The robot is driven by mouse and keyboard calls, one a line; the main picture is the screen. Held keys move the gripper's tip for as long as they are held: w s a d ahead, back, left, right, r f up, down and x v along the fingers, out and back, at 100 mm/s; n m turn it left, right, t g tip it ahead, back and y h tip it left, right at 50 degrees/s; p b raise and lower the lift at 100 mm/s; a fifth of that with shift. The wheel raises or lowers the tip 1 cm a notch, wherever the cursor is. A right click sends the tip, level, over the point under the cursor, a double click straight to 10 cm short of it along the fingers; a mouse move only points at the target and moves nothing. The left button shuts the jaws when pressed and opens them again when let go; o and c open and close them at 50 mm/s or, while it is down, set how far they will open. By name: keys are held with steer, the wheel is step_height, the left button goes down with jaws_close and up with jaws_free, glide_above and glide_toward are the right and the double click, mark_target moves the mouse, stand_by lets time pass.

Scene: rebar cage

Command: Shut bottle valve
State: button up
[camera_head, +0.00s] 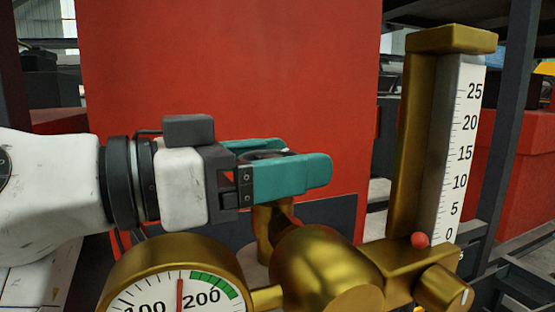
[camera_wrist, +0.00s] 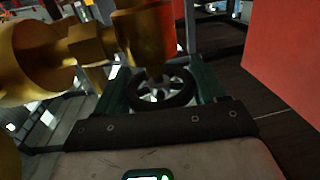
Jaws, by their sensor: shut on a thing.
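The bottle valve is brass, with a stem (camera_head: 272,225) rising under a dark round handwheel (camera_head: 262,155). My gripper (camera_head: 302,158) comes in from the left with teal fingers, one on each side of the handwheel, and is shut on it. In the wrist view the dark handwheel (camera_wrist: 160,92) with pale spokes sits between the fingers. The fingers hide much of the wheel in the head view. A round pressure gauge (camera_head: 178,280) has its red needle pointing up, just left of 200. A flow scale (camera_head: 458,150) has its red ball (camera_head: 419,240) at about 0.
A large red panel (camera_head: 220,70) stands behind the gripper. The brass regulator body (camera_head: 325,270) lies right below the fingers, and the brass flowmeter post (camera_head: 412,130) stands to their right. Dark shelving (camera_head: 510,110) is farther right.

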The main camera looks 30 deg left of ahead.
steer(key=m+g+h, duration=0.4)
steer(key=g+h, duration=0.1)
steer(key=shift+d+r+m+g+p, duration=0.1)
steer(key=shift+m+g+p, duration=0.2)
steer(key=shift+m+p, duration=0.1)
steer(key=shift+s+m+g+h+b, duration=0.1)
steer(key=shift+m+g+h+b, duration=0.4)
steer(key=shift+m+g, duration=0.55)
steer(key=shift+g+h, duration=0.4)
steer(key=shift+g, duration=0.35)
steer(key=shift+s+m+g+b, duration=0.1)
steer(key=shift+m+g+b, duration=0.5)
steer(key=shift+m+b, duration=0.1)
steer(key=o, duration=1)
steer(key=shift+o, duration=0.2)
